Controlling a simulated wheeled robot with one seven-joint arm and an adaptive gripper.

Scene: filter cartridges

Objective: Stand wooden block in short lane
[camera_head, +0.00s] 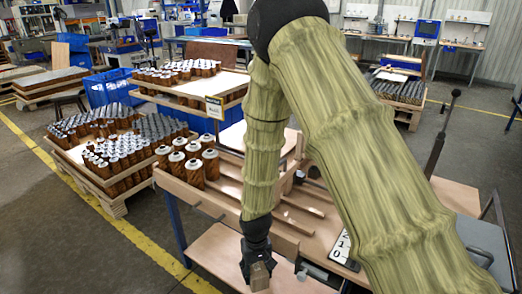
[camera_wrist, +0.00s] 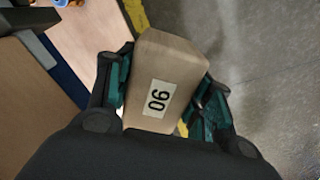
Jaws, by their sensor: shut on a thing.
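My gripper (camera_head: 257,262) hangs at the near front edge of the wooden workbench, low in the head view. It is shut on the wooden block (camera_head: 260,278), whose lower end shows below the fingers. In the wrist view the block (camera_wrist: 172,58) is a tan box with a white label bearing dark digits, held between the green-padded fingers. Grey floor shows beyond it. The bench has lanes between wooden rails (camera_head: 298,224); my arm hides part of them, and I cannot tell which lane is the short one.
Several brown cartridges with pale tops (camera_head: 194,174) stand at the bench's left end. A black-and-white number plate (camera_head: 343,250) is at the bench's front right. A pallet of cartridges (camera_head: 75,150) stands left, with blue crates (camera_head: 108,90) behind. Floor is free at front left.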

